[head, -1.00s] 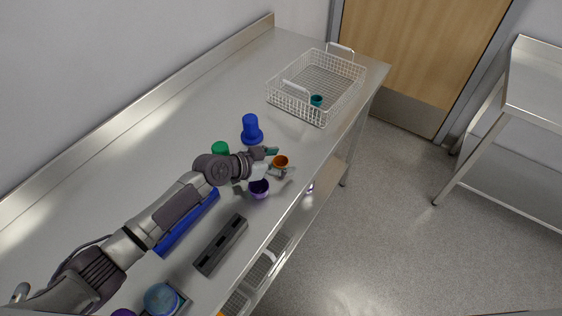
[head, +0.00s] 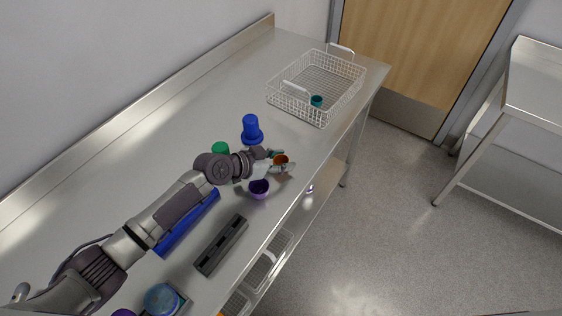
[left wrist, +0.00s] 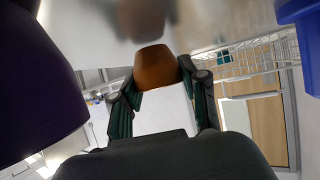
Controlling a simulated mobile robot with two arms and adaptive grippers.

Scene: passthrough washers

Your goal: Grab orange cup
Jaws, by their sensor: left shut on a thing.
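The orange cup (head: 281,159) stands on the metal table toward its front edge. My left gripper (head: 281,164) reaches it from the left, with its fingers closed on the cup's two sides. In the left wrist view the orange cup (left wrist: 155,68) sits between the two dark green fingertips of the left gripper (left wrist: 157,85). The cup's lower part is partly hidden by a finger in the head view. My right gripper is not in view.
A purple cup (head: 259,188) stands just beside the left gripper. A blue cup (head: 251,130) and a green cup (head: 220,148) are behind it. A white wire basket (head: 300,112) at the far end holds a teal cup (head: 316,101). A dark slotted block (head: 221,244) lies nearer.

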